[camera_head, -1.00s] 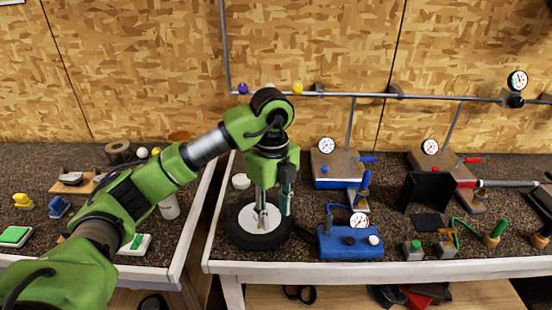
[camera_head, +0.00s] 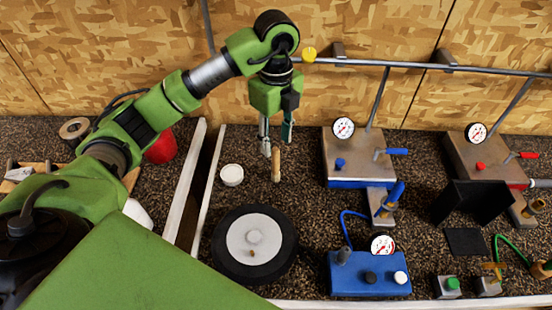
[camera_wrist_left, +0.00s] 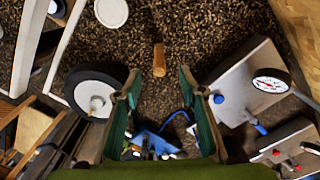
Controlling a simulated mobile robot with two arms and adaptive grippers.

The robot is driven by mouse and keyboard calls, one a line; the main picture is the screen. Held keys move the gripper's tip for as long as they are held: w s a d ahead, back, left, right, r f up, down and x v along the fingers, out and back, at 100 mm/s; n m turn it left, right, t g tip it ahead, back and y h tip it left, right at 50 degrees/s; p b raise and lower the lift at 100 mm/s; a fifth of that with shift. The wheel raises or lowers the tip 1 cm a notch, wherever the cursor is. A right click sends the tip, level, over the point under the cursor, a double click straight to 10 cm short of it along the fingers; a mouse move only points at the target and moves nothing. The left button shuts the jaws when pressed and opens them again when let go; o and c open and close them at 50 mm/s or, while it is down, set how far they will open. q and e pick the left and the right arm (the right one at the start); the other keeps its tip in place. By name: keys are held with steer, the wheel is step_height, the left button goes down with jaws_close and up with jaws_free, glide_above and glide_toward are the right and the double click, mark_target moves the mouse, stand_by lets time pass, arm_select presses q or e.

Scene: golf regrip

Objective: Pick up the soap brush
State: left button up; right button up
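My left gripper (camera_head: 276,140) hangs just above and around the handle's top in the head view. In the left wrist view its green fingers (camera_wrist_left: 158,82) are wide apart with nothing between them, and the handle lies beyond the tips. Contact cannot be seen. My right gripper is not in view.
The black disc with a white centre (camera_head: 221,248) and a white lid (camera_head: 232,175) lie nearby. A blue gauge box (camera_head: 370,287) and a gauge stand (camera_head: 352,160) are to the right.

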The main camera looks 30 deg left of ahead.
mark_target(276, 170)
arm_select(q)
step_height(276, 170, down, 6)
steer(key=shift+s+r+p, duration=0.15)
steer(key=shift+p, duration=0.55)
steer(key=shift+f, duration=0.6)
step_height(276, 170, down, 4)
steer(key=p, duration=0.2)
steer(key=shift+f+p, duration=0.15)
steer(key=shift+p, duration=0.15)
steer(key=shift+f, duration=0.2)
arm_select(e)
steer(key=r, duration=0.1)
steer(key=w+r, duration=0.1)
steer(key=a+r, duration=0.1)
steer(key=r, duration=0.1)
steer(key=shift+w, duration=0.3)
arm_select(q)
steer(key=c, duration=1)
jaws_close()
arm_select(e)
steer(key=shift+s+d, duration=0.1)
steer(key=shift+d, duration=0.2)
